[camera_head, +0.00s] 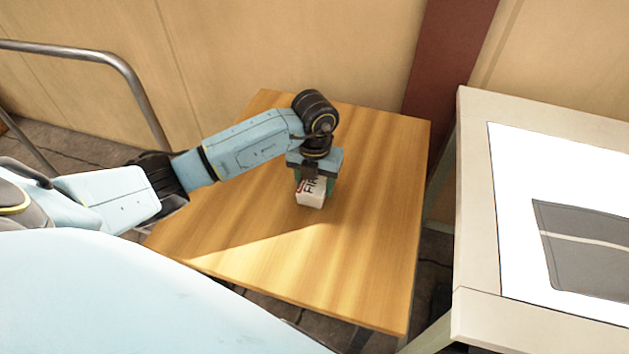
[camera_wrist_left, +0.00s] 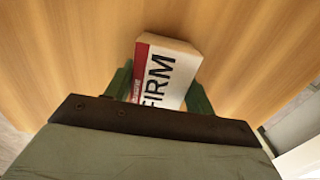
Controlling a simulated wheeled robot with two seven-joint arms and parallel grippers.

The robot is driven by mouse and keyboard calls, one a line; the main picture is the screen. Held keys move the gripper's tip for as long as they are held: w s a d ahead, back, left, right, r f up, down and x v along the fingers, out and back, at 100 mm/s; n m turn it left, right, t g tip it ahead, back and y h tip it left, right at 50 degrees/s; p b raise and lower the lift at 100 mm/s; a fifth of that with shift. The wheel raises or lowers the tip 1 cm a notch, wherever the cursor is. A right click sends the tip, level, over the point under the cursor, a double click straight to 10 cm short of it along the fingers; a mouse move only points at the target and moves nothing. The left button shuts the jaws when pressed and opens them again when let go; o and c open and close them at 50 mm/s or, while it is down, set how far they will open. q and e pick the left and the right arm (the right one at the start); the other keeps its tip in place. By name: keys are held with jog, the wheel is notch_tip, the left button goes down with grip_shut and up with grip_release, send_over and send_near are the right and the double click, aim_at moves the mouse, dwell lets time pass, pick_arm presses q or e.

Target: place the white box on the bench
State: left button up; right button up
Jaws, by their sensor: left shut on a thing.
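The white box (camera_head: 311,195) has a red patch and dark letters reading "FIRM". It is at the wooden bench (camera_head: 300,270), over the middle of its top. My left gripper (camera_head: 317,180) comes down over the box and is shut on it. In the left wrist view the box (camera_wrist_left: 165,72) sits between the two green fingers of the left gripper (camera_wrist_left: 158,92). I cannot tell for sure whether its underside touches the wood. My right gripper is not in view.
A pale-framed table (camera_head: 475,240) with a white surface and a dark grey flat piece (camera_head: 585,248) stands at the right. A metal rail (camera_head: 120,65) is at the left. A tan wall (camera_head: 250,40) is behind the bench. The bench top around the box is clear.

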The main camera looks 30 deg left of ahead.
pick_arm(q)
jog(key=o, duration=0.9)
jog(key=shift+f, duration=0.1)
jog(key=shift+o, duration=0.6)
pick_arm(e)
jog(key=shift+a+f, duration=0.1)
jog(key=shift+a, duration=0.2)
pick_arm(q)
jog(key=shift+r, duration=0.35)
notch_tip(320, 180, up, 12)
jog(key=p, duration=0.2)
jog(key=shift+f, duration=0.15)
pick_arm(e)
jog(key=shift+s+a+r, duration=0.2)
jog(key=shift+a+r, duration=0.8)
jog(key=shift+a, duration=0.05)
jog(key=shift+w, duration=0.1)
